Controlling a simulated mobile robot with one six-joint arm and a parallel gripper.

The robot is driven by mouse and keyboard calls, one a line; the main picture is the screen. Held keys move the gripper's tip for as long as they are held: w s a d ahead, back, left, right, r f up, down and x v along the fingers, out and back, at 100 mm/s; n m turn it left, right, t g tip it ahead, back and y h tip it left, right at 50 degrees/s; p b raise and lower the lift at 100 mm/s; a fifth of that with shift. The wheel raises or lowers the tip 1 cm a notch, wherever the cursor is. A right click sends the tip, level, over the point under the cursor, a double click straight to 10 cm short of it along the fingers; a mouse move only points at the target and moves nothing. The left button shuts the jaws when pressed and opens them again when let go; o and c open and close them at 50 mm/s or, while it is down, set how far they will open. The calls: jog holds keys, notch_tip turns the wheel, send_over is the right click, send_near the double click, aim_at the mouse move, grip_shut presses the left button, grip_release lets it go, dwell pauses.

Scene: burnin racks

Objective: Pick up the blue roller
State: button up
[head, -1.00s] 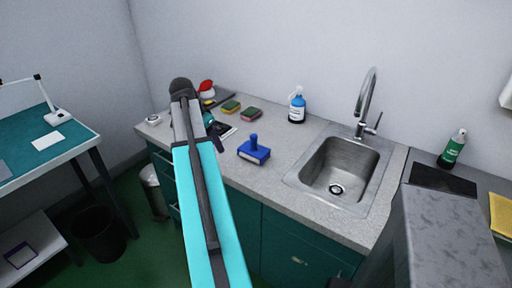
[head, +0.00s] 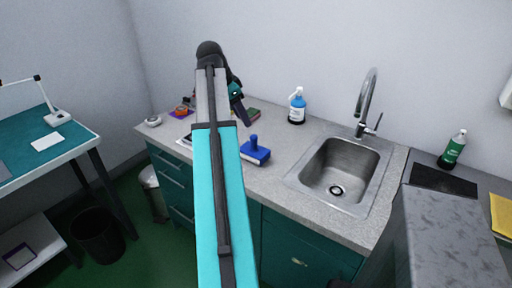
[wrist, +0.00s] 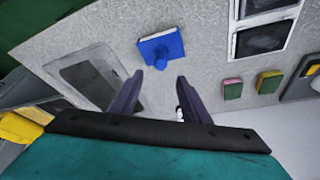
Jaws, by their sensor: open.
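The blue roller (head: 255,151) is a blue block with an upright knob handle, standing on the grey speckled counter (head: 300,205) left of the sink. In the wrist view the blue roller (wrist: 161,47) lies beyond my fingertips, with a pale edge along its far side. My gripper (wrist: 163,78) is open and empty, its two dark fingers pointing toward the roller without touching it. In the head view my gripper (head: 243,110) is partly hidden behind my arm, above the counter and behind the roller.
The sink (head: 345,170) with its tall faucet (head: 368,95) is to the right of the roller. A blue spray bottle (head: 297,108) stands near the wall. Red (wrist: 232,88) and yellow-green (wrist: 269,81) sponges lie right of my fingers in the wrist view. A green bottle (head: 453,150) is farther right.

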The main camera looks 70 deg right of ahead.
aim_at(253, 136)
jog(key=shift+p+x, duration=0.7)
jog(key=shift+x, duration=3.45)
jog(key=shift+f, duration=0.1)
jog(key=shift+p+x, duration=0.95)
jog(key=shift+x, duration=1.6)
jog(key=shift+s, duration=0.15)
grip_shut()
